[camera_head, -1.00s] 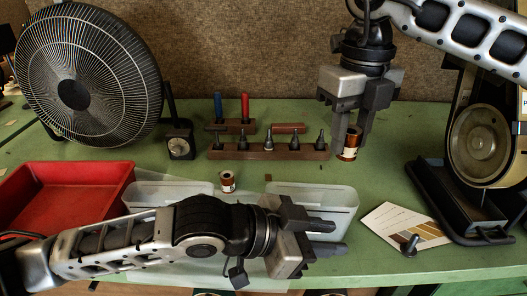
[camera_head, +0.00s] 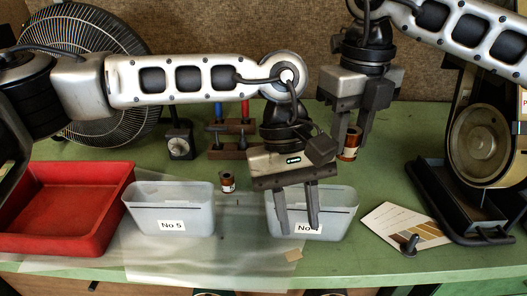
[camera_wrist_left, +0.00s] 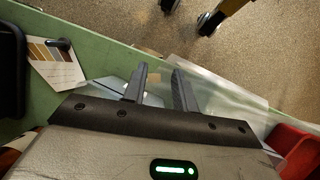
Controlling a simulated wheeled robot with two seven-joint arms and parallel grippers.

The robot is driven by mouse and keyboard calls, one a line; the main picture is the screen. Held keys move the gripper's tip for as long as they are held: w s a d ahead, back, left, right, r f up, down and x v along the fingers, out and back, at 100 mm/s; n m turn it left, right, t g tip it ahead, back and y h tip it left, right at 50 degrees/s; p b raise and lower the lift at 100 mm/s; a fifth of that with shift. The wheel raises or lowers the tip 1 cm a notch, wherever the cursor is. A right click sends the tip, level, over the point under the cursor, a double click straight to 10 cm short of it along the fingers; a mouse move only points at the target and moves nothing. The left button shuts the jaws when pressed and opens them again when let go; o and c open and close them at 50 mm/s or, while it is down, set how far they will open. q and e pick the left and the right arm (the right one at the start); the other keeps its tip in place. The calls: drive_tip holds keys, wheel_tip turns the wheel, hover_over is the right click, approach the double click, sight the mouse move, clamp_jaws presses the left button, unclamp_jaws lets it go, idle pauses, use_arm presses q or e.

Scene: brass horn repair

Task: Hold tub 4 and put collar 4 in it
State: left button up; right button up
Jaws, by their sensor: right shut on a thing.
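The right-hand pale translucent tub (camera_head: 343,222) stands near the table's front edge; its label begins "No", and the rest is hidden by a finger of mine. I take it for tub 4. My left gripper (camera_head: 297,212) points down over it, fingers apart with nothing gripped; the gap also shows in the left wrist view (camera_wrist_left: 159,69). I cannot tell whether the fingers straddle the tub's wall. My right gripper (camera_head: 352,138) is shut on a copper-brown collar (camera_head: 350,150) with a pale label, back right of the tub. Its number is unreadable.
A tub marked No 5 (camera_head: 170,222) and a red tray (camera_head: 75,240) stand left. A similar small brown collar (camera_head: 228,183) stands between the tubs. A clear sheet (camera_head: 200,260) lies in front. A colour card (camera_head: 400,225) and a black-framed device (camera_head: 455,205) are right.

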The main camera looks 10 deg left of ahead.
sight(267, 204)
use_arm(q)
drive_tip(key=w+a+r+m+t+y, duration=0.25)
drive_tip(key=w+a, duration=0.35)
drive_tip(key=w, duration=0.3)
drive_tip(key=shift+t+h, duration=0.35)
drive_tip(key=shift+t, duration=0.1)
wheel_tip(267, 204, down, 11)
drive_tip(key=shift+w+d+f, duration=0.1)
drive_tip(key=shift+w+d, duration=0.05)
clamp_jaws()
